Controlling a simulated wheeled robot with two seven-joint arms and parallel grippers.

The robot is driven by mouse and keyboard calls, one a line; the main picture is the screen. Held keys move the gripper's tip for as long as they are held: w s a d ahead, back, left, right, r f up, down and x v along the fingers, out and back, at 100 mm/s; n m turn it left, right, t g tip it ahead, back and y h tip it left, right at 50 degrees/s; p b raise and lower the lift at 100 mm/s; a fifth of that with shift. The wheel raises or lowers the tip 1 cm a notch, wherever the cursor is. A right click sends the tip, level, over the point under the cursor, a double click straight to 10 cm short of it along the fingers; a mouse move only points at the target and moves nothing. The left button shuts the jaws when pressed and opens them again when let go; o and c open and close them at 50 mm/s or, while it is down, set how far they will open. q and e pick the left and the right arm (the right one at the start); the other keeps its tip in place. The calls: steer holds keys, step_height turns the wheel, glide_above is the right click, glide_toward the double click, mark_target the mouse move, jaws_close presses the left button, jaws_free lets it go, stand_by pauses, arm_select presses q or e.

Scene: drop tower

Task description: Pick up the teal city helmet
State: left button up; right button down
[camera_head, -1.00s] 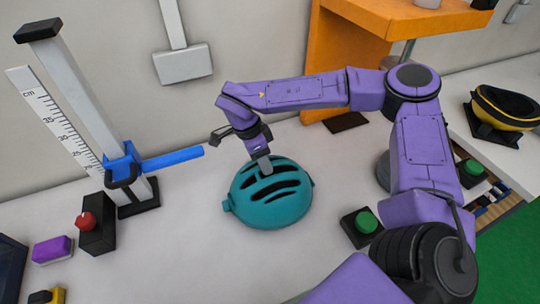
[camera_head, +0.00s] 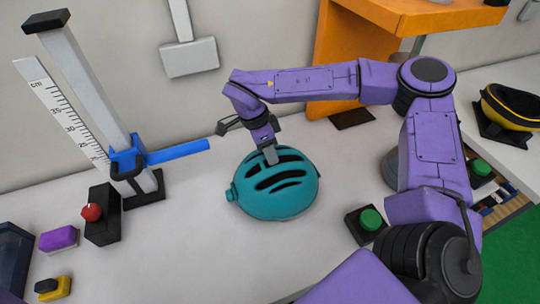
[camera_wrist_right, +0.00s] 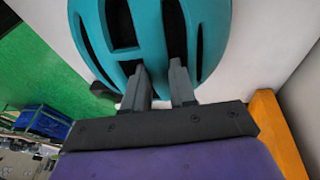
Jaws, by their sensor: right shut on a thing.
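The teal helmet (camera_head: 275,190) with dark vent slots is at the middle of the white bench, dome up, in the head view. My right gripper (camera_head: 270,157) comes down from above onto its top. In the right wrist view, the gripper's two grey fingers (camera_wrist_right: 162,88) are shut on a rib of the helmet (camera_wrist_right: 205,25) between two vents. The fingertips are partly hidden in the slots. I cannot tell whether the helmet touches the bench. My left gripper is not in view.
A drop stand with a blue arm (camera_head: 178,152) and a cm scale (camera_head: 65,115) stands at the left. A black box with a red knob (camera_head: 92,212) and a green button (camera_head: 370,220) flank the helmet. A yellow-and-black helmet (camera_head: 512,105) sits far right. An orange stand (camera_head: 345,60) is behind.

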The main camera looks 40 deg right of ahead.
steer(key=s+r, duration=0.1)
steer(key=r, duration=0.1)
steer(key=s+a+r+b, duration=0.1)
steer(key=s+r, duration=0.3)
steer(key=r, duration=0.1)
steer(key=shift+a, duration=0.4)
steer(key=s+a+r+b, duration=0.2)
steer(key=s+a+r, duration=0.1)
steer(key=s, duration=0.5)
steer(key=shift+s+r, duration=0.15)
steer(key=shift+r, duration=0.25)
